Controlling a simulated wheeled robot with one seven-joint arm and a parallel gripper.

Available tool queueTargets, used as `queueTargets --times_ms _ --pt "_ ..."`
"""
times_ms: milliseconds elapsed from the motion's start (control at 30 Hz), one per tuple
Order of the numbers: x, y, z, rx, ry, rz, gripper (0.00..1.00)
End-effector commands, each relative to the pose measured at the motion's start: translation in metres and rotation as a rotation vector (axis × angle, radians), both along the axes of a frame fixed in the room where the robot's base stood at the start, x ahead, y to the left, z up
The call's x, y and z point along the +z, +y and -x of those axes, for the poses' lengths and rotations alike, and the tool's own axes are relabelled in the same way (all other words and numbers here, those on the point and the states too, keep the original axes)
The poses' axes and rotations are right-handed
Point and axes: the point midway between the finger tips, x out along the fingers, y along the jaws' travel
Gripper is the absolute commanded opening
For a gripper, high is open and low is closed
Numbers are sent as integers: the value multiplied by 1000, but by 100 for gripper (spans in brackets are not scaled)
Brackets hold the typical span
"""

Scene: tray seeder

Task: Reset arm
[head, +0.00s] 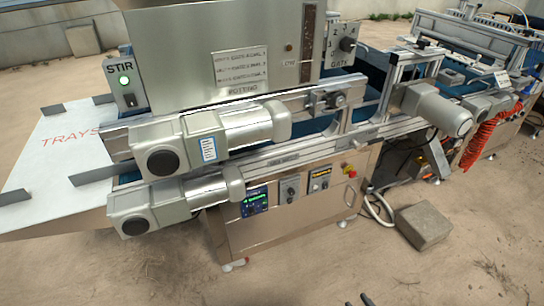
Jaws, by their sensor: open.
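My gripper (359,301) shows only as two dark fingertips at the bottom edge of the head view, right of centre. The tips stand apart with nothing visible between them, so it is open and empty. The rest of my arm is out of view. The tips appear in front of bare ground, apart from the tray seeder (290,215).
The seeder carries grey motors (205,140) on its near side and a control panel (255,202) below. A white table (50,150) marked TRAYS juts out at left. A concrete block (424,226) and red coiled hose (485,135) are at right. The foreground ground is clear.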

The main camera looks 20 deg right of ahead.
Motion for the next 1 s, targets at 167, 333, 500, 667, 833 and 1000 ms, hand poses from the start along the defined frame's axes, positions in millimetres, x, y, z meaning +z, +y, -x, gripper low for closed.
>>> queueTargets --times_ms 167,333,500,667,833,1000 --pt "11 -8 -5 85 40 67 51" --pt "24 -16 -11 189 86 148 51" --pt "47 -26 -24 345 148 274 51" --pt "82 -33 -47 545 211 444 51" --pt "150 -25 -88 861 282 732 51" --pt "236 17 -128 1195 314 1081 51"
